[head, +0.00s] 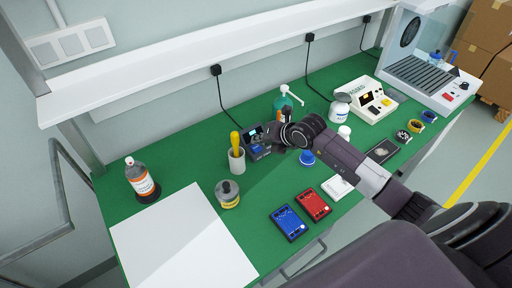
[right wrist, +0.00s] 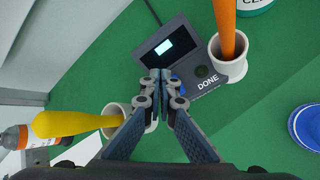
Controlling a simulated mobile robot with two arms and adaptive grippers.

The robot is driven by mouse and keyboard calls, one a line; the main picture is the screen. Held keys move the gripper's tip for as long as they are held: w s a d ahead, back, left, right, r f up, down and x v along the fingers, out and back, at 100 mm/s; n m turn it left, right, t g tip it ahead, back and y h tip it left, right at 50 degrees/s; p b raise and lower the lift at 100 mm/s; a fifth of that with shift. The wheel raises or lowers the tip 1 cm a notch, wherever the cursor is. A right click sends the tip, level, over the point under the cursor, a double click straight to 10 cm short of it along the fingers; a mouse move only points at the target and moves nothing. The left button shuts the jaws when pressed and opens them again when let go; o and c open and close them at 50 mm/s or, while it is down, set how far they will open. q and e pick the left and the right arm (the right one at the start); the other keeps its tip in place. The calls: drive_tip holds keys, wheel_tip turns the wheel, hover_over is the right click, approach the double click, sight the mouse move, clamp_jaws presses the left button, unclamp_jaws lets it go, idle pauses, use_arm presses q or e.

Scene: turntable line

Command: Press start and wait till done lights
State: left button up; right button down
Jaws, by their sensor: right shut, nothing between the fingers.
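A dark grey device (right wrist: 182,55) with a lit pale screen (right wrist: 174,47) and a "DONE" label (right wrist: 207,77) lies below my right gripper in the right wrist view. It also shows in the head view (head: 250,131), partly covered by my gripper. My right gripper (right wrist: 165,74) is shut and empty, with its fingertips over the device's near edge. A bit of blue, perhaps a button, shows beside the fingertips; I cannot tell whether they touch it. No lit done lamp can be made out. My left gripper is not in view.
A white cup (head: 237,163) with a yellow handle and a second white cup (right wrist: 230,69) with an orange handle stand close to the device. A blue round item (head: 307,157) lies to its right. A white sheet (head: 180,245) covers the front left of the green bench.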

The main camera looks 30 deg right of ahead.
sight(258, 149)
drive_tip(key=shift+f, duration=0.1)
idle(0.8)
drive_tip(key=shift+f+b, duration=0.35)
drive_tip(key=shift+f+b, duration=0.45)
drive_tip(key=shift+f, duration=0.05)
idle(0.6)
idle(0.3)
drive_tip(key=shift+r+p, duration=0.7)
drive_tip(key=shift+r, duration=0.25)
wheel_tip(258, 149, up, 5)
drive_tip(key=p, duration=0.3)
drive_tip(key=shift+p, duration=0.4)
drive_tip(key=shift+s+f, duration=0.1)
drive_tip(key=shift+s, duration=0.05)
